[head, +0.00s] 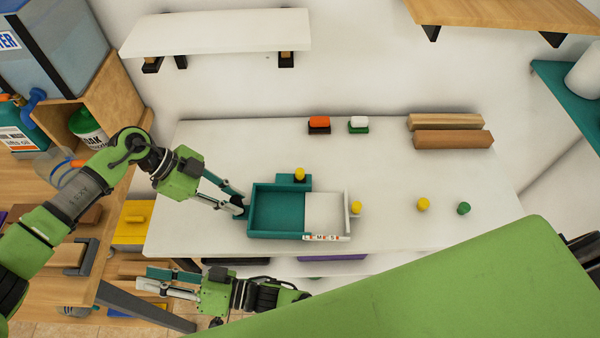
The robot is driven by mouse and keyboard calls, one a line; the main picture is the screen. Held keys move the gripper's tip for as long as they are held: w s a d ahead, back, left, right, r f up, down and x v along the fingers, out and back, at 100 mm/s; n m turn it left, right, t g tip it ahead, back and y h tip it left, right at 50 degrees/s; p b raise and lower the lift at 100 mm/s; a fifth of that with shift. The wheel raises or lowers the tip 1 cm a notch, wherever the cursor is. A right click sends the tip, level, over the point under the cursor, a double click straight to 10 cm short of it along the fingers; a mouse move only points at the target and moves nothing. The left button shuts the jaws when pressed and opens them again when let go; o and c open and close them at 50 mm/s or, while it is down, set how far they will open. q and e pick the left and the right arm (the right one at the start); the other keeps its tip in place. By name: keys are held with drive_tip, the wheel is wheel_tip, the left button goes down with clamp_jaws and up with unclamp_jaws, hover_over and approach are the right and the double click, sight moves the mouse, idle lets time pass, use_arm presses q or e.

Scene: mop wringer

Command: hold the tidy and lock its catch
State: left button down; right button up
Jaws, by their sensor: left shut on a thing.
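The tidy is a shallow teal tray (277,187) on the white table, with a white section (324,212) at its right end and a lettered strip (327,237) on its front edge. A yellow knob (299,173) stands on a teal block behind it. Another yellow knob (356,207) is at the white section's right wall. I cannot tell which part is the catch. My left gripper (240,206) is shut on the tidy's left wall; its fingertips partly hide the grip. My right gripper (144,277) is open and empty, left of and below the table's front edge.
A yellow knob (423,204) and a green knob (464,208) stand to the right. Orange (319,122) and white (359,122) topped blocks and wooden bars (453,139) lie at the back. A shelf (218,32) hangs above. The table between tidy and bars is clear.

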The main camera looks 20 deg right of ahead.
wheel_tip(320, 180, up, 17)
drive_tip(key=d+n+g+y, duration=0.3)
drive_tip(key=n+g+y, duration=0.45)
drive_tip(key=n, duration=0.35)
drive_tip(key=s+d+r+n+g+h, duration=0.35)
drive_tip(key=d+n+g+h, duration=0.2)
drive_tip(key=n+g, duration=0.4)
drive_tip(key=s+d+r+n+g+h, duration=0.2)
drive_tip(key=s+d+n+g+h, duration=0.35)
drive_tip(key=n, duration=0.75)
drive_tip(key=n+t+h, duration=1)
drive_tip(key=t+h, duration=0.4)
drive_tip(key=h, duration=0.1)
hover_over(300, 170)
wheel_tip(300, 170, down, 12)
drive_tip(key=shift+s+r, duration=0.1)
drive_tip(key=shift+f, duration=3.45)
